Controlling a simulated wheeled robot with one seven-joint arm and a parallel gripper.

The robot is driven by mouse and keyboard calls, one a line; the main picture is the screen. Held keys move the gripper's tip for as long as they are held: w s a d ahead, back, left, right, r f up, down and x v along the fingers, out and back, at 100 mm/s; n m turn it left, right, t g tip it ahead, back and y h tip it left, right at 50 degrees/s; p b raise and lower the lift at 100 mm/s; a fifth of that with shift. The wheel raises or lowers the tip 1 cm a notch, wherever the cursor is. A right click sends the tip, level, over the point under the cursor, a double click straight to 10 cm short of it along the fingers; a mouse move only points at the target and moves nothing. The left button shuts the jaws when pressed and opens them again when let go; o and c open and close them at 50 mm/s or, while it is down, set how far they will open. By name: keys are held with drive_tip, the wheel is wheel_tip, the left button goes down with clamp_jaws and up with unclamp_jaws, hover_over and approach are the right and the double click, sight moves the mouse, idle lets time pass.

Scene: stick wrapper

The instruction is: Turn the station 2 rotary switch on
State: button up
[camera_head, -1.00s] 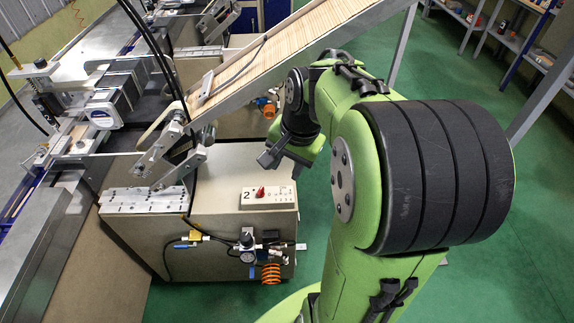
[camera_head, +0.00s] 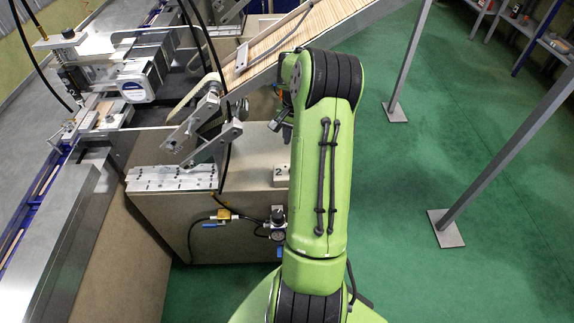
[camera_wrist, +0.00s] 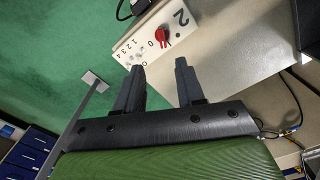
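The station 2 panel is a white plate marked "2" (camera_wrist: 182,18) on top of the beige cabinet; in the head view only its left end (camera_head: 281,174) shows, the rest hidden behind my arm. The red rotary switch (camera_wrist: 162,34) sits on this panel beside the 2, with position marks next to it; it is hidden in the head view. My gripper (camera_wrist: 157,66) is open and empty in the wrist view. Its two dark fingers point toward the panel, with the red switch beyond their tips and roughly between them. Nothing touches the switch.
A sloped chute of wooden sticks (camera_head: 300,32) rises behind my arm. Metal linkage arms (camera_head: 205,135) stand left of the panel above a white perforated plate (camera_head: 172,178). Air fittings and hoses (camera_head: 225,214) hang on the cabinet front. Green floor is clear at right around a support post (camera_head: 446,228).

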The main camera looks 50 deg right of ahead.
drive_tip(key=f, duration=0.3)
drive_tip(key=f+b, duration=0.1)
drive_tip(key=f, duration=0.7)
drive_tip(key=shift+w+a+f, duration=0.1)
drive_tip(key=shift+w+f, duration=0.15)
drive_tip(key=shift+c, duration=0.4)
clamp_jaws()
